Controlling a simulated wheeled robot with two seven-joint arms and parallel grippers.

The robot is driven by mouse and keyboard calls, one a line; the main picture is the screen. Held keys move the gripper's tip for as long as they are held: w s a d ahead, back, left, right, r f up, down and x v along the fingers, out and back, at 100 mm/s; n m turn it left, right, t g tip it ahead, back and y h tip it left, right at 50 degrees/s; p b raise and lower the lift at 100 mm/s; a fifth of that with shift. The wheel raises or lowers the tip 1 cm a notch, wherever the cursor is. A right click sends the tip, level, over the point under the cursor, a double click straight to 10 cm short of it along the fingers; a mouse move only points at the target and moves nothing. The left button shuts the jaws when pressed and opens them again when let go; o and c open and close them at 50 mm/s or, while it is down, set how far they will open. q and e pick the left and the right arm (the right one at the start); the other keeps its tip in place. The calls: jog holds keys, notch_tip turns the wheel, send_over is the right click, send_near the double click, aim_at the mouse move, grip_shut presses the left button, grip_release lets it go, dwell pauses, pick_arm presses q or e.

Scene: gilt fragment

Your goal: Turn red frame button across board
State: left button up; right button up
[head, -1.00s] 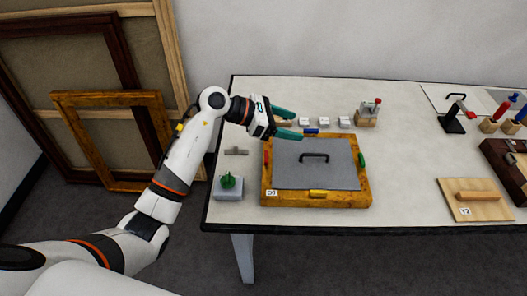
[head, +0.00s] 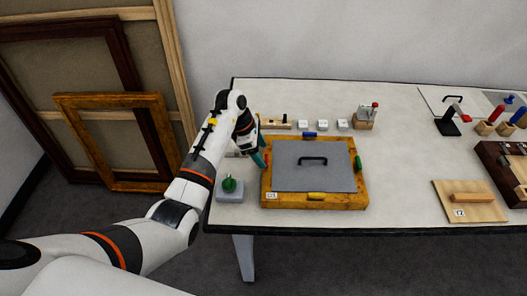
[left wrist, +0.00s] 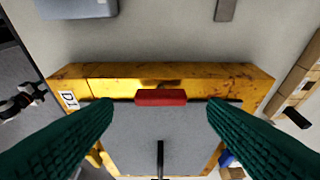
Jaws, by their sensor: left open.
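The gilt frame (head: 315,202) lies flat near the table's left end, with a grey board (head: 315,178) and its black handle (head: 312,160) inside. The red button (left wrist: 161,97) shows in the left wrist view at the rail's inner edge, its long side parallel to the rail. Blue (head: 309,134), green (head: 358,163) and yellow (head: 316,196) buttons sit on the other sides. My left gripper (head: 259,158) points down by the frame's left rail. Its open teal fingers (left wrist: 160,135) show on either side of the red button, apart from it. My right gripper is out of view.
A grey box with a green knob (head: 229,185) stands left of the frame. White blocks (head: 322,125) and a wooden holder (head: 366,118) stand behind it. A wooden board with a handle (head: 470,200) lies right. Table between is clear.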

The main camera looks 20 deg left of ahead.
aim_at(266, 161)
pick_arm(q)
jog(key=shift+x, duration=1.3)
